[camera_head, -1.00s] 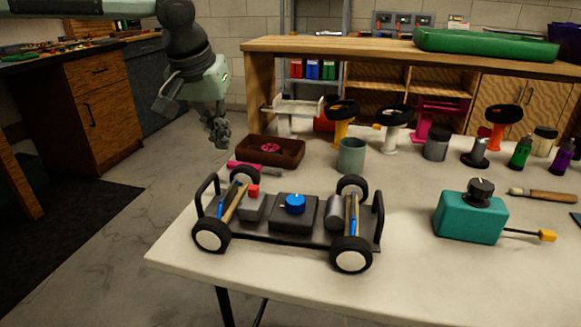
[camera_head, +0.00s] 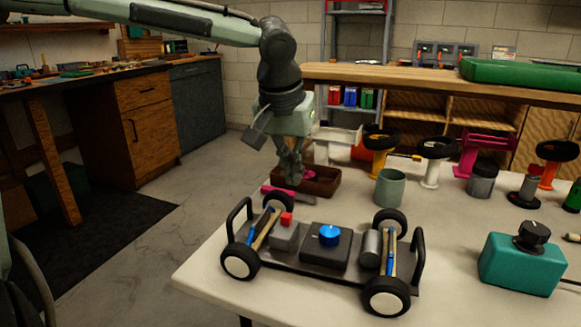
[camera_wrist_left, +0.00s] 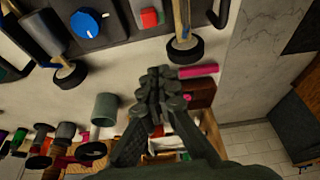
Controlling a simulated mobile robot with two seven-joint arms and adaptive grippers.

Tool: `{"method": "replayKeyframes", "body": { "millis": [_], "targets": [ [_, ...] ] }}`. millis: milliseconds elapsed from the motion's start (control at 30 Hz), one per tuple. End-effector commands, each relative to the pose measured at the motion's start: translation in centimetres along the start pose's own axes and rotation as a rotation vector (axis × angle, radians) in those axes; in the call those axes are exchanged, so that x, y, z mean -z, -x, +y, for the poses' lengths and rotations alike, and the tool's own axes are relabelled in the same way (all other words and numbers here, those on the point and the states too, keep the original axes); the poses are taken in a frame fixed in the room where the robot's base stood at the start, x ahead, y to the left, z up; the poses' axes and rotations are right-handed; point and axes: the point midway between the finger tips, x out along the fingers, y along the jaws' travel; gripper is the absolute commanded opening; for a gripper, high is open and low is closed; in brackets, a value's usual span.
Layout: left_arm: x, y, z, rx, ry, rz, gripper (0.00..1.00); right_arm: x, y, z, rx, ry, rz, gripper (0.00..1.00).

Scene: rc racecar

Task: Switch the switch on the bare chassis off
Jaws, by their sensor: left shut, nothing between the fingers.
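The bare chassis (camera_head: 300,266) stands on the near left part of the white table, with black wheels and end bars. On its deck are a red switch (camera_head: 286,218) on a grey block at the left and a blue knob (camera_head: 329,235) on a black box in the middle. My left gripper (camera_head: 291,180) points down behind and above the chassis's left end, apart from the switch, its fingers closed and empty. In the left wrist view the red switch (camera_wrist_left: 149,17) and blue knob (camera_wrist_left: 87,23) lie beyond the closed fingers (camera_wrist_left: 160,85). My right gripper is not seen.
A brown tray (camera_head: 322,184), a magenta tool (camera_head: 297,196) and a grey-green cup (camera_head: 390,188) lie behind the chassis. A teal box (camera_head: 520,264) with a black knob stands at the right. Several coloured stands and bottles line the table's back.

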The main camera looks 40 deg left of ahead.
Motion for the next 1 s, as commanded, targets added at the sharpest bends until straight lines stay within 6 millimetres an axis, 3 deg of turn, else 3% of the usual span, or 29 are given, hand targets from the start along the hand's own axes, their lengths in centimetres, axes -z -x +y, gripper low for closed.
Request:
{"method": "replayKeyframes", "body": {
  "millis": [33, 267, 333, 567, 1000],
  "targets": [
    [-0.2, -1.5, 0.0, 0.001, 0.001, -0.006, 0.00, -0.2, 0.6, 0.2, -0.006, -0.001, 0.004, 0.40],
    [-0.2, -6.2, 0.0, 0.002, -0.001, -0.004, 0.00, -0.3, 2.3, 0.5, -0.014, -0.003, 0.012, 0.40],
    [-1.4, -5.2, 0.0, -0.003, -0.002, 0.000, 0.00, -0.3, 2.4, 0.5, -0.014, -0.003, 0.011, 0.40],
    [-3.5, -4.4, 0.0, -0.001, 0.000, 0.000, 0.00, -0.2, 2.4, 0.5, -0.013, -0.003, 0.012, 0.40],
    [-4.0, -4.2, 0.0, 0.000, 0.000, -0.001, 0.00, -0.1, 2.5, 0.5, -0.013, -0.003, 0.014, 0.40]
  ]
}}
